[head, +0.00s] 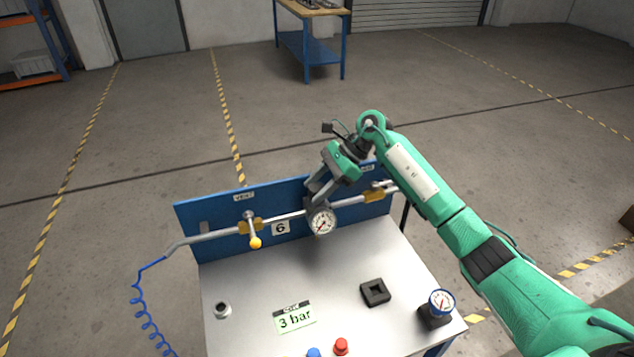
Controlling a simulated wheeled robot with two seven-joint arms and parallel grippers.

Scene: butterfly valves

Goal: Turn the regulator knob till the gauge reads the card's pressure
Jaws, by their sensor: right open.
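The green card (296,319) reading "3 bar" lies on the metal bench top near the front. A round white gauge (321,222) sits on the pipe along the blue back panel; its red needle is too small to read. My right gripper (313,192) is open, with its fingers pointing down just above this gauge. A dark regulator part (318,203) shows between fingers and gauge; the knob itself is mostly hidden, and I cannot tell if the fingers touch it. My left gripper is out of view.
A yellow-handled valve (254,240) is on the pipe at left, another yellow fitting (375,196) at right. A blue-rimmed gauge (441,302) on a black block, a square black socket (375,292), and red (341,346) and blue (313,352) buttons stand on the bench.

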